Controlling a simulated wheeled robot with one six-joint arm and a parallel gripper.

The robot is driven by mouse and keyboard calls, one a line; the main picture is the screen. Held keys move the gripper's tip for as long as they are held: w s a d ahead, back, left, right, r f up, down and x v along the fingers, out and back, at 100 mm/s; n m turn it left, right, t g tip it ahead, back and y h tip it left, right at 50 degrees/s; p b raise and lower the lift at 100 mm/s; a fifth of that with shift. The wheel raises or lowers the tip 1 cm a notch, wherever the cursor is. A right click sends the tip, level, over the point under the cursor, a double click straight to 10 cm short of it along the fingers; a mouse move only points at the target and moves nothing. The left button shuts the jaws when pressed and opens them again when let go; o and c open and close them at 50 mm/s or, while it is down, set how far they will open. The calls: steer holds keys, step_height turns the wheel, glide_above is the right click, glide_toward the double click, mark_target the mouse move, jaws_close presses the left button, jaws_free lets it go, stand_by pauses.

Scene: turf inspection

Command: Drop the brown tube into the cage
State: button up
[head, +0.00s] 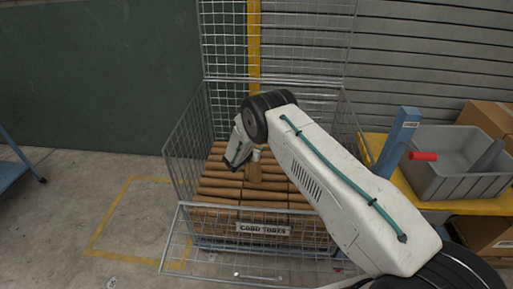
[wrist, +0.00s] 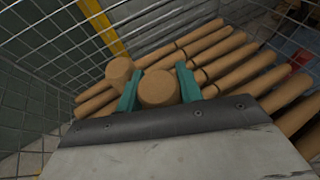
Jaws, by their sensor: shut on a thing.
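The wire mesh cage (head: 185,140) stands in the middle of the head view, with a "GOOD TUBES" sign (head: 264,229) on its front. Rows of brown tubes (head: 215,215) lie in it. My gripper (head: 246,158) is inside the cage outline, above the rows. In the wrist view its teal fingers are shut on a brown tube (wrist: 157,88), seen end-on. Another tube end (wrist: 119,70) shows just left of the fingers. The held tube's lower end is hidden, so I cannot tell whether it touches the pile.
A grey bin (head: 455,165) with a red-ended tool or tube (head: 423,156) sits on a yellow bench (head: 480,206) at the right. Cardboard boxes (head: 488,115) stand behind it. A blue post (head: 398,140) stands beside the cage. Floor at the left is clear inside yellow lines (head: 110,215).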

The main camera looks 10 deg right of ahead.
steer(key=shift+f, duration=0.25)
steer(key=o, duration=0.9)
steer(key=shift+o, duration=0.2)
